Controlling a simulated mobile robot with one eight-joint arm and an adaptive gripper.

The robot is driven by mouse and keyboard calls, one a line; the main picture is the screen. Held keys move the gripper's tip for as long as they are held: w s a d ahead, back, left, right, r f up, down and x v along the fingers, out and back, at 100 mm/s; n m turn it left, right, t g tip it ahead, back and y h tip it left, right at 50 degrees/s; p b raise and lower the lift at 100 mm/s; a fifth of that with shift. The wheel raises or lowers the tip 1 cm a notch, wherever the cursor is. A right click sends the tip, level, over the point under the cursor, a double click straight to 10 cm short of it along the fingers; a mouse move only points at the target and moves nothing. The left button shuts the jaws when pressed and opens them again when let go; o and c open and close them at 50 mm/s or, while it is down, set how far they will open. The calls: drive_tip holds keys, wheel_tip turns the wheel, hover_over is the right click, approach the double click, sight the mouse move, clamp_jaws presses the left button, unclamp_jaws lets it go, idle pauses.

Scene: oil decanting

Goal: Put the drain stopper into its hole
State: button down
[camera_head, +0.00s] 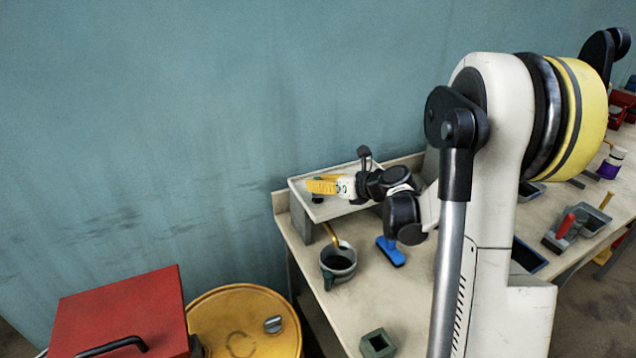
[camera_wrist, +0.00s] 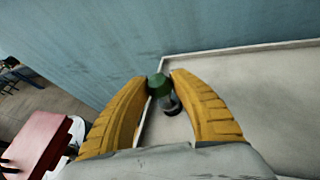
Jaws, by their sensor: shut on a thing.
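My gripper (camera_head: 309,186), with yellow fingers, is over the left end of a pale raised tray (camera_head: 345,209). In the wrist view its fingertips (camera_wrist: 160,84) close on a small green-topped piece, which I take to be the drain stopper (camera_wrist: 156,82). A grey, dark-based part (camera_wrist: 170,103) shows just below the green top. I cannot tell whether it belongs to the stopper or to the tray. In the head view a small dark shape (camera_head: 317,199) shows under the fingers at tray level. The hole itself cannot be made out, nor whether the stopper touches it.
A brass spout (camera_head: 331,236) comes down below the tray over a dark-filled mug (camera_head: 338,262). A yellow drum (camera_head: 250,315) and red box (camera_head: 125,310) stand left.

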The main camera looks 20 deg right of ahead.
drive_tip(key=shift+f+b, duration=0.75)
drive_tip(key=shift+f, duration=0.15)
drive_tip(key=c, duration=1)
unclamp_jaws()
drive_tip(key=shift+c, duration=0.2)
drive_tip(key=v, duration=1.2)
